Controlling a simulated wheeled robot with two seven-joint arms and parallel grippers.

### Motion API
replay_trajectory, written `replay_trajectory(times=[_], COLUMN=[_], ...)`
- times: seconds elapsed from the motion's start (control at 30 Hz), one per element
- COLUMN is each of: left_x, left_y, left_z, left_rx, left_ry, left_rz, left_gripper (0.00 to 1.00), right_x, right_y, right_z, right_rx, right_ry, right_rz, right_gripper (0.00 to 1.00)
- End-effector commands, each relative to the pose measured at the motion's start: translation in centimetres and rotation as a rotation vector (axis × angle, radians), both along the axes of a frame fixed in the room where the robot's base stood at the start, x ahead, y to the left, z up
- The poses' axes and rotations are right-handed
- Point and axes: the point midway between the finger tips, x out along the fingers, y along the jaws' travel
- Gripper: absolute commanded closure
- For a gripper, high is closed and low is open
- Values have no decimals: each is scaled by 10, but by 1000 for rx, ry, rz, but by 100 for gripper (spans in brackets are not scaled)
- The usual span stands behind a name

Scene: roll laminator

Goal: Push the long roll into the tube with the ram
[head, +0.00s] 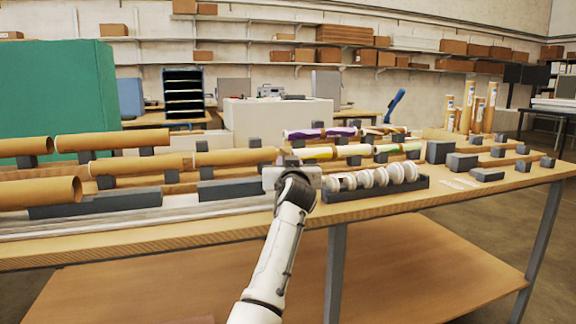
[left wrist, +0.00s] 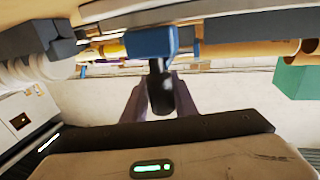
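My left gripper (head: 291,176) is at the front of the table's middle, its fingertips hidden behind its own wrist in the head view. In the left wrist view its fingers (left wrist: 158,95) are closed around a dark upright handle (left wrist: 160,86) under a blue block (left wrist: 150,42), which looks like the ram. Brown cardboard tubes (head: 235,157) lie on grey supports to the left. A yellow and white patterned roll (head: 322,153) lies just behind the gripper, roughly in line with a tube. A purple patterned roll (head: 310,133) lies farther back. Which one is the long roll I cannot tell. My right gripper is not in view.
A dark tray (head: 418,188) of white end caps (head: 367,179) stands close to the right of my gripper. Dark grey blocks (head: 461,163) sit on the right of the table (head: 500,185). Several upright tubes (head: 490,108) stand at the far right. A green panel (head: 60,95) is at the left.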

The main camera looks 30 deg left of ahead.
Motion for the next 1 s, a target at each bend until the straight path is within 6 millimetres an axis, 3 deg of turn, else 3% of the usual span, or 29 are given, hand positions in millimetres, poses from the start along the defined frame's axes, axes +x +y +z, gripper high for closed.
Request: replay_trajectory(times=[0.53, 1.0], left_x=[-6, -68], left_y=[-4, -44], left_z=[-2, -1], left_rx=[-2, -3], left_ry=[3, 1], left_rz=[1, -1], left_gripper=[71, 71], right_x=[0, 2], right_y=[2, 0], right_z=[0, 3], right_rx=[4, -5], right_ry=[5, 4], right_rz=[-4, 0], right_gripper=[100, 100])
